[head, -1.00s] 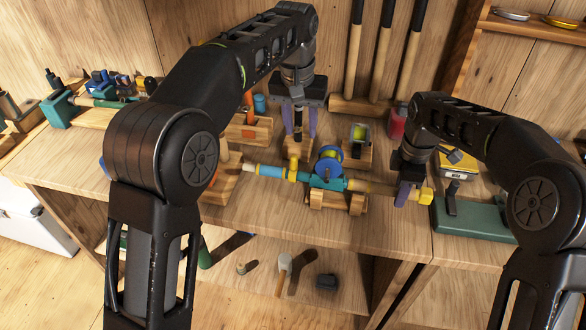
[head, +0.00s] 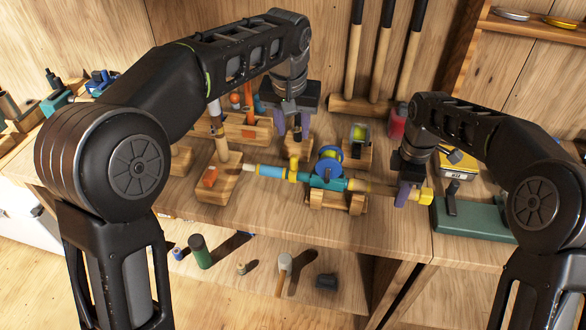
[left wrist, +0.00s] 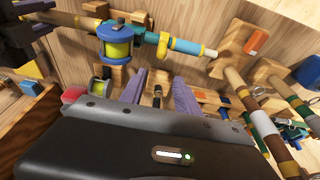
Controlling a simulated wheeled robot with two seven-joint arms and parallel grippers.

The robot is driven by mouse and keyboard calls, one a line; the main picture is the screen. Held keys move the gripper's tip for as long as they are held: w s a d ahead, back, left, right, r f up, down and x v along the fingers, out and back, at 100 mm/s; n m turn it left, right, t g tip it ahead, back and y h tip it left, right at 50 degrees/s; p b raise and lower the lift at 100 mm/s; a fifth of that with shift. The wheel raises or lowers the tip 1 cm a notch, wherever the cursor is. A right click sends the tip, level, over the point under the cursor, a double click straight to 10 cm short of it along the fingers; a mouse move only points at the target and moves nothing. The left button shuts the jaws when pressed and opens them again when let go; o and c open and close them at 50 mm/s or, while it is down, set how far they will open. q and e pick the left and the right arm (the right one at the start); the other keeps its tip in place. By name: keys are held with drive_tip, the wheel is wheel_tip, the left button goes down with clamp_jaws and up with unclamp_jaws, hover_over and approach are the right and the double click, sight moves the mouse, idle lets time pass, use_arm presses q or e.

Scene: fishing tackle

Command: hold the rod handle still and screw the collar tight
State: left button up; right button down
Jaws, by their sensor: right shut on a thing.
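The rod handle (head: 328,183) lies across a wooden cradle (head: 337,201), with a blue reel (head: 328,160) on top. It has a teal middle and a yellow butt (head: 425,196) at the right. The yellow collar (head: 293,170) sits left of the reel, beside a light-blue section; it also shows in the left wrist view (left wrist: 163,45). My right gripper (head: 405,190) is shut on the rod handle near the butt. My left gripper (head: 292,123) is open and empty, behind and above the collar, apart from it. Its purple fingers also show in the left wrist view (left wrist: 158,98).
A small wooden block (head: 298,150) stands beneath my left gripper. Another wooden stand (head: 218,184) with an orange piece is left of the rod's tip. A green case (head: 475,220) and yellow box (head: 458,168) lie at right. Bench front is clear.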

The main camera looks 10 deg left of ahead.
sight(293, 155)
use_arm(q)
drive_tip(key=shift+s+f+x, duration=0.1)
drive_tip(key=shift+s+x, duration=0.2)
drive_tip(key=shift+x, duration=0.9)
drive_tip(key=shift+s+f+x, duration=0.1)
drive_tip(key=shift+s+x, duration=0.2)
drive_tip(key=shift+x, duration=0.9)
drive_tip(key=shift+s+x, duration=0.25)
drive_tip(key=shift+x, duration=0.95)
clamp_jaws()
